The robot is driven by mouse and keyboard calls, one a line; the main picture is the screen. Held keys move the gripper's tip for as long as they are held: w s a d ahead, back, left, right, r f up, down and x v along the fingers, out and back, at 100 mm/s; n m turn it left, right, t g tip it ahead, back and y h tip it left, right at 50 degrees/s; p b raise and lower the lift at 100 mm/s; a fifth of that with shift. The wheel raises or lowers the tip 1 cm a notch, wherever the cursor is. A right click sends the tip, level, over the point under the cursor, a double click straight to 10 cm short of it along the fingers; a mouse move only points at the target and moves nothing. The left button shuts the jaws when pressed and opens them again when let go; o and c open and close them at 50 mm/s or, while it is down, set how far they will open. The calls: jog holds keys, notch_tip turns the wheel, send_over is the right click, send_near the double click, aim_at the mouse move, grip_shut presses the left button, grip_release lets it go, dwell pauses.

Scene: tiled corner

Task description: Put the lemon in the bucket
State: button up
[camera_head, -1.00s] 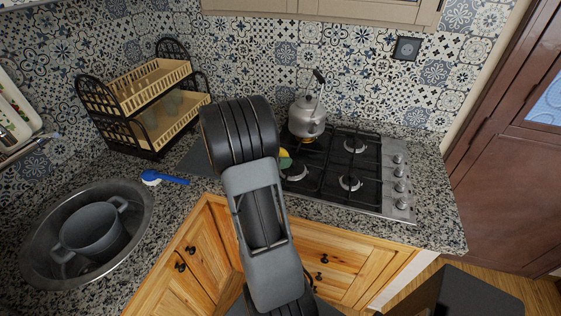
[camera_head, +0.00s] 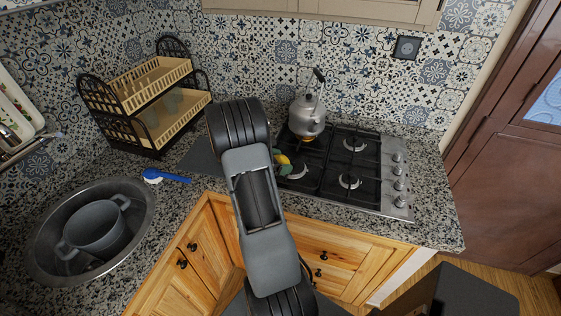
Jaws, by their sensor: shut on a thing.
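The yellow lemon (camera_head: 283,159) shows just right of my dark arm, over the left edge of the stove. Green fingertips of my gripper (camera_head: 281,161) show on two sides of it, and the gripper is shut on the lemon. The rest of the gripper is hidden behind my arm. I see nothing that is plainly a bucket. A grey pot with two handles (camera_head: 95,228) stands in the round metal sink at the left, well away from the gripper; its inside looks empty.
A kettle (camera_head: 307,115) stands on the back left of the gas stove (camera_head: 368,205). A two-tier dish rack (camera_head: 150,90) stands in the back left corner. A blue brush (camera_head: 168,177) lies on the granite counter between rack and sink (camera_head: 143,195).

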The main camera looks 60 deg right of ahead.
jog(key=shift+f+b, duration=0.55)
jog(key=shift+f, duration=0.1)
jog(key=o, duration=0.9)
jog(key=shift+c, duration=0.2)
